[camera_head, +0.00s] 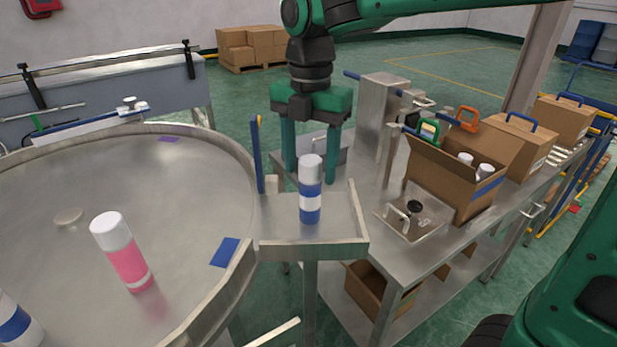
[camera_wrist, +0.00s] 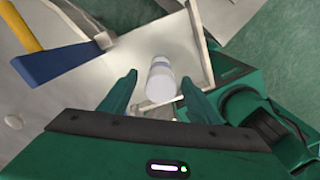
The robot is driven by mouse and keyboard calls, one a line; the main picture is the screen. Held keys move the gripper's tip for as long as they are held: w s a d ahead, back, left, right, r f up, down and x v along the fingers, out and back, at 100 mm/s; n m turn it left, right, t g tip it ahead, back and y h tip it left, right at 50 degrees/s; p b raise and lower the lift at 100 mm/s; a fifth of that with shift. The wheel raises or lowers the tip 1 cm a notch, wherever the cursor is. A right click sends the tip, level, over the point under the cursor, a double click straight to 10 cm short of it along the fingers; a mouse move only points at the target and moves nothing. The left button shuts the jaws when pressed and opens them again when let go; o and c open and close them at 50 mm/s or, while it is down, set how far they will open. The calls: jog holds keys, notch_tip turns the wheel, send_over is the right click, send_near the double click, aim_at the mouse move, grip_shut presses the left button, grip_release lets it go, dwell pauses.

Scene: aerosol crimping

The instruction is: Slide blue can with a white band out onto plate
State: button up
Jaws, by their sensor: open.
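A blue can with a white band and white cap (camera_head: 310,200) stands upright on a small rimmed metal plate (camera_head: 348,215) beside the round table. In the wrist view the can (camera_wrist: 161,85) shows from above, between my fingertips. My gripper (camera_head: 310,172) is open, its green fingers pointing down, one to each side of the can in the picture. Whether they touch it is hard to tell. A second blue can with a white band (camera_head: 17,325) is at the lower left edge of the round table, partly cut off.
A pink can with a white cap (camera_head: 122,255) stands on the round metal table (camera_head: 60,190). A blue upright bar (camera_head: 257,155) rises at the plate's back left. A bench at right holds an open carton (camera_head: 450,185) with white-capped items and a metal fixture (camera_head: 412,218).

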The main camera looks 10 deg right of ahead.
notch_tip(320, 180, up, 6)
jog(key=shift+r, duration=0.25)
jog(key=s+d+f+m, duration=0.3)
jog(key=d+f+m, duration=0.1)
jog(key=d+m, duration=0.45)
jog(key=s+d+f+m, duration=0.3)
jog(key=d+m, duration=0.5)
jog(key=d, duration=0.2)
jog(key=s+d+f+m, duration=0.5)
jog(key=s+m, duration=0.2)
jog(key=m, duration=0.2)
jog(key=s+d+f+m, duration=0.5)
jog(key=s+d+m, duration=0.1)
jog(key=m, duration=0.3)
jog(key=shift+s+f, duration=0.4)
jog(key=shift+s, duration=0.5)
jog(key=shift+a, duration=0.1)
